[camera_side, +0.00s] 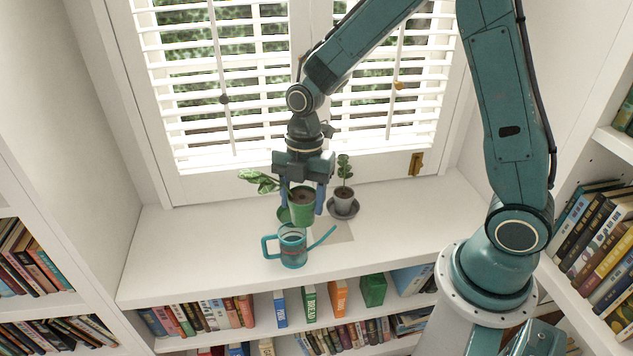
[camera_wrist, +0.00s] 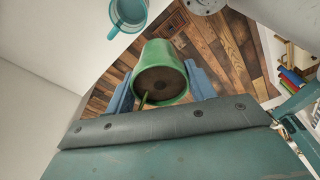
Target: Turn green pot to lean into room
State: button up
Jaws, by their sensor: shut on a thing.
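The green pot (camera_side: 302,207) is between the blue fingers of my gripper (camera_side: 301,200), which is shut on it. In the wrist view the green pot (camera_wrist: 158,52) shows its dark soil and a thin green stem, with a finger (camera_wrist: 160,88) of my gripper on either side. The plant's leaves (camera_side: 258,180) lean out to the left in the side view. A green saucer (camera_side: 283,215) shows partly behind the pot's left side. The pot looks off the saucer; whether its base touches the ledge I cannot tell.
A teal watering can (camera_side: 293,248) stands close in front of the pot, its spout pointing right. A grey pot with a small plant (camera_side: 344,203) stands on a dark saucer close on the right. Shuttered windows (camera_side: 225,80) are behind. The white ledge (camera_side: 180,240) is clear at left.

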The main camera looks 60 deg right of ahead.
jog(key=w+d+n+g+h, duration=0.1)
jog(key=w+d+n+h, duration=0.2)
jog(key=w+d+n, duration=1.45)
jog(key=shift+n, duration=0.85)
jog(key=s+a+f, duration=0.1)
jog(key=f, duration=0.4)
jog(key=s+a+f, duration=0.1)
jog(key=f, duration=0.4)
jog(key=s+a+f, duration=0.1)
jog(key=f, duration=0.4)
jog(key=shift+f, duration=0.15)
dwell(0.7)
jog(key=shift+f, duration=0.1)
jog(key=shift+s+f, duration=0.1)
jog(key=shift+f, duration=1.3)
